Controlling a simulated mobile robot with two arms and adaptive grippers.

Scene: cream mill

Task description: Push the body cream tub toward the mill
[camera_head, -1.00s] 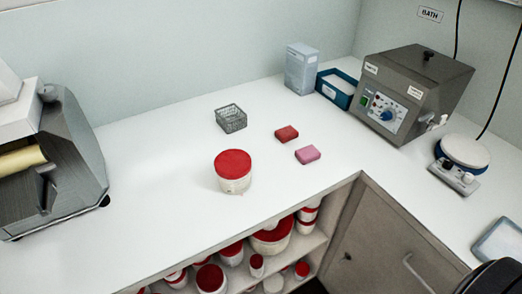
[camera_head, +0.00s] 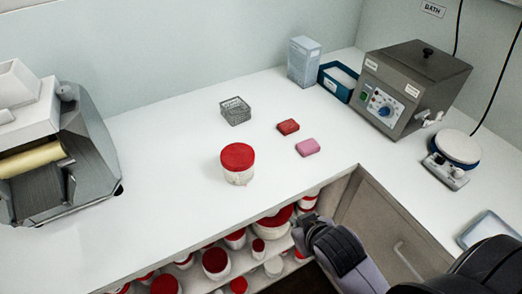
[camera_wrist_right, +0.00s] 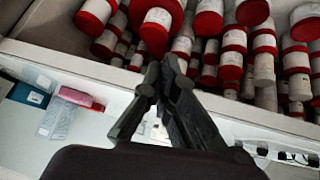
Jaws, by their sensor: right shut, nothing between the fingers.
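The body cream tub (camera_head: 238,176), white with a red lid, stands upright on the white counter, left of the middle of the head view. The mill (camera_head: 50,160), grey with a cream roller, stands to its left, with bare counter between them. My right gripper (camera_head: 303,224) is shut and empty in front of the counter's front edge, below and to the right of the tub and apart from it. Its dark fingers (camera_wrist_right: 162,78) lie close together in the right wrist view. My left gripper is not in view.
Several red-lidded tubs (camera_head: 215,262) fill the shelves under the counter. A wire basket (camera_head: 235,111), a red block (camera_head: 288,127) and a pink block (camera_head: 308,147) lie behind and right of the tub. A bath (camera_head: 412,85) stands at the back right.

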